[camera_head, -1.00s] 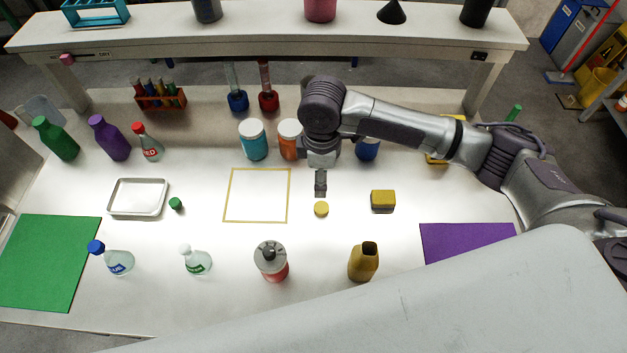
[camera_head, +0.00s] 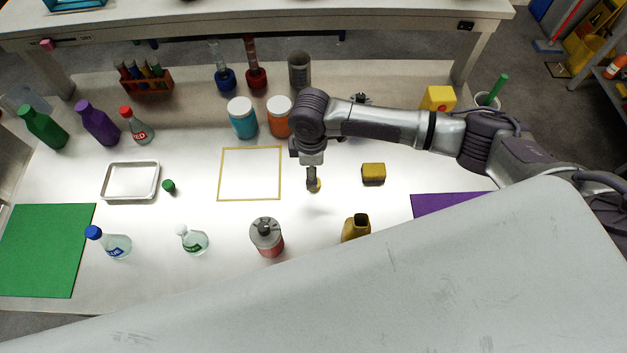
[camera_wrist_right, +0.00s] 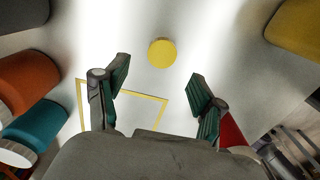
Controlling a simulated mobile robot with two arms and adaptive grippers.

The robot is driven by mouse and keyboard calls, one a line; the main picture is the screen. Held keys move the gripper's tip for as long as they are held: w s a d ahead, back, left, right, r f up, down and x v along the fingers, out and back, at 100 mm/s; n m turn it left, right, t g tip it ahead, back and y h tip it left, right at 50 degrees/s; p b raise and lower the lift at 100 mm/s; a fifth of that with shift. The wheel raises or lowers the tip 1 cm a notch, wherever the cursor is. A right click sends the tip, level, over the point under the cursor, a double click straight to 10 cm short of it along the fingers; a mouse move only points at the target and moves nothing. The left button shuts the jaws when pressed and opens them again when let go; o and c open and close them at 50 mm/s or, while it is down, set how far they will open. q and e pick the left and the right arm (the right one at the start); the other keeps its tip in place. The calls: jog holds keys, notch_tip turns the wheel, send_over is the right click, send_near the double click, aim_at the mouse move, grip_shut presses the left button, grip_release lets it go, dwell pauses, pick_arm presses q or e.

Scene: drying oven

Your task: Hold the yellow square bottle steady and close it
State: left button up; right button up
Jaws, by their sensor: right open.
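The yellow square bottle (camera_head: 356,227) stands upright and uncapped, its dark mouth showing; a pale grey surface hides its lower part. A round yellow cap (camera_head: 314,186) lies on the table behind and left of it, partly covered by my right gripper (camera_head: 312,180) in the head view. In the right wrist view the cap (camera_wrist_right: 162,52) sits beyond the fingertips, roughly centred between the spread, empty fingers of my right gripper (camera_wrist_right: 158,88). The cap is apart from both fingers there. My left gripper is not in view.
A yellow block (camera_head: 373,173) lies right of the cap, and a yellow tape square (camera_head: 249,173) to its left. Teal (camera_head: 242,120) and orange (camera_head: 280,118) jars stand behind.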

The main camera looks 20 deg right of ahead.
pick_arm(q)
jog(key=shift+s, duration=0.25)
pick_arm(e)
jog(key=shift+f, duration=0.1)
jog(key=shift+f, duration=0.35)
notch_tip(320, 180, down, 5)
jog(key=shift+r+p, duration=0.2)
jog(key=shift+p, duration=0.6)
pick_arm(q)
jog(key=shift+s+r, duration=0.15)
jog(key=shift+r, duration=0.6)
pick_arm(e)
jog(key=c, duration=0.8)
